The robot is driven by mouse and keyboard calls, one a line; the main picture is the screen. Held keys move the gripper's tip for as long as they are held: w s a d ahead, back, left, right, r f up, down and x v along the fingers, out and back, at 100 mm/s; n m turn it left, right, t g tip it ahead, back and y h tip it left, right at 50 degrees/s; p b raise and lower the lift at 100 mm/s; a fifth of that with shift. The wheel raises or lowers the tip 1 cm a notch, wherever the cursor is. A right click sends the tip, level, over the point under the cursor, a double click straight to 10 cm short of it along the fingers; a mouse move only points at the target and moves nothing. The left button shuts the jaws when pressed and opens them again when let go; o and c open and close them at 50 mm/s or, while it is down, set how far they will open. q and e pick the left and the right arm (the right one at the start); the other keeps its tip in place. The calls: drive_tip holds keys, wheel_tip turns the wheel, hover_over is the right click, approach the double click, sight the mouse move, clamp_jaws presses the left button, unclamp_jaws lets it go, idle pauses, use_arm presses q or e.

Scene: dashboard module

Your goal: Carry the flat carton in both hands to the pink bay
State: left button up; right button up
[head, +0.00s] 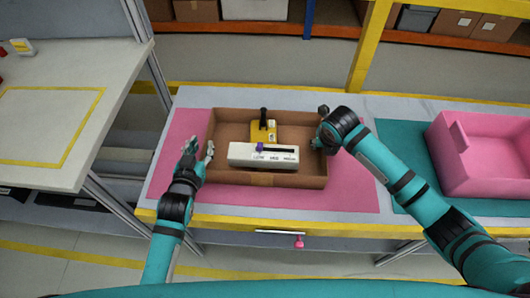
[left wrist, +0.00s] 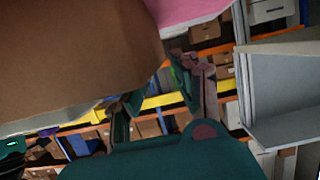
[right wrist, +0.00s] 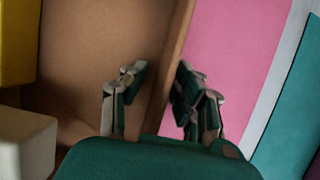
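The flat brown carton (head: 268,180) sits on a pink mat (head: 350,196) on the workbench. It holds a yellow block with a black lever (head: 264,131) and a white box with a slider (head: 264,155). My left gripper (head: 198,150) is open just outside the carton's left wall; in the left wrist view the carton (left wrist: 75,55) fills the upper left, with nothing visible between the fingers (left wrist: 165,95). My right gripper (head: 320,137) is at the right wall. In the right wrist view its open fingers (right wrist: 160,85) straddle that wall, with gaps visible.
A pink open bin (head: 480,172) stands on a teal mat (head: 404,158) to the right. A separate table with a yellow-outlined area (head: 45,122) is at the left. A yellow post (head: 368,48) rises behind the bench. Shelves with boxes line the back.

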drive_tip(key=shift+r, duration=0.1)
drive_tip(key=v, duration=1.2)
drive_tip(key=shift+s, duration=0.1)
use_arm(q)
drive_tip(key=d+v, duration=0.1)
drive_tip(key=v, duration=0.7)
drive_tip(key=shift+s+a, duration=0.2)
drive_tip(key=shift+a, duration=0.25)
